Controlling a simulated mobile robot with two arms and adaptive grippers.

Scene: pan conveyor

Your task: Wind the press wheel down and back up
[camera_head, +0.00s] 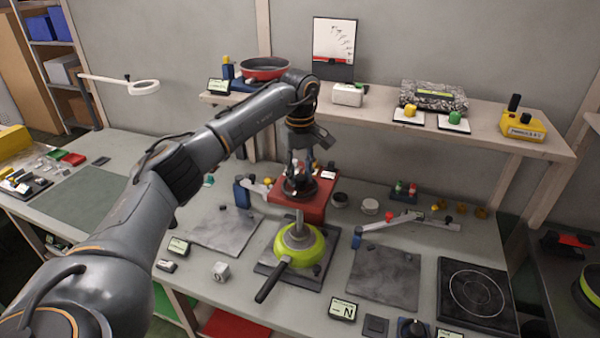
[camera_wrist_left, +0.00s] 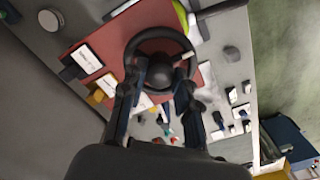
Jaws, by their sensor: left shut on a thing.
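The press wheel (camera_head: 299,188) is a dark ring with a round hub on top of the red press (camera_head: 318,210), at the middle of the bench. In the left wrist view, the dark wheel (camera_wrist_left: 132,47) and its hub show over the red press body. My left gripper (camera_head: 301,172) reaches down onto the wheel from above. In the left wrist view, the fingers of my left gripper (camera_wrist_left: 162,84) are shut on the wheel from two sides, with a gap between them. The exact contact is partly hidden. My right gripper is not in view.
A green pan (camera_head: 312,245) sits on a dark plate in front of the press, its handle toward the front left. A wooden shelf (camera_head: 380,117) with a red pan (camera_head: 265,74) runs behind. Grey mats and a hotplate (camera_head: 476,295) lie to the right.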

